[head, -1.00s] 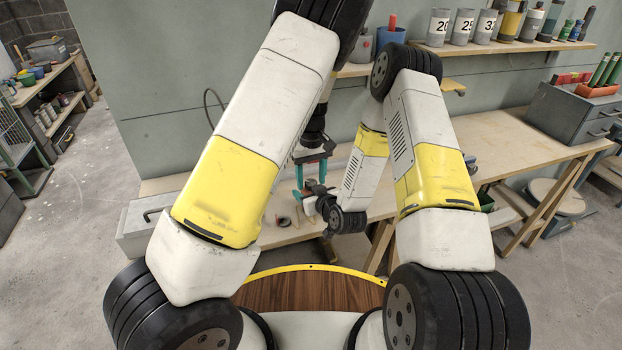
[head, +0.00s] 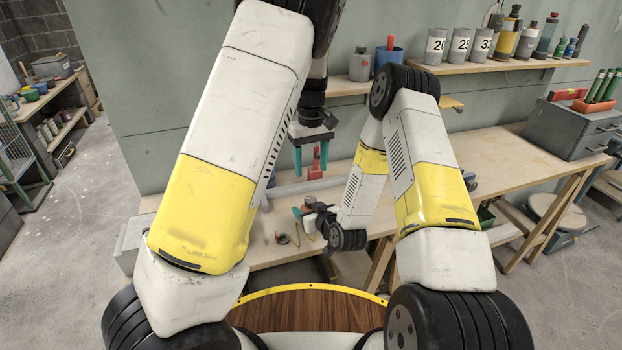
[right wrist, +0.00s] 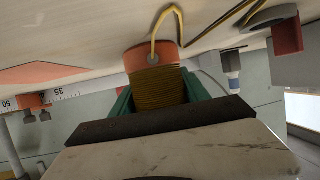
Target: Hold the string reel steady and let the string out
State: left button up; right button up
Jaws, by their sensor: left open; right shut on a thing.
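The string reel (right wrist: 152,55) shows in the right wrist view, with an orange flange and brown-gold string (right wrist: 158,88) wound on it. A yellow strand (right wrist: 155,38) comes from the flange and loops toward the picture's top. My right gripper (right wrist: 160,97) is shut on the reel, with a teal finger on either side. In the head view this gripper (head: 301,213) is low over the bench and the reel is too small to make out clearly. My left gripper (head: 311,160) is open and empty, above and apart from the right one, its teal fingers pointing down.
The wooden bench (head: 500,165) is mostly clear to the right. A tape-like ring (head: 282,238) lies left of my right gripper. A red upright thing (head: 316,165) stands behind my left gripper. A shelf (head: 500,65) with numbered grey cups is on the wall. A grey toolbox (head: 575,128) stands far right.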

pick_arm(q)
jog(key=shift+r, duration=0.5)
pick_arm(e)
jog(key=o, duration=1.7)
jog(key=shift+c, duration=0.2)
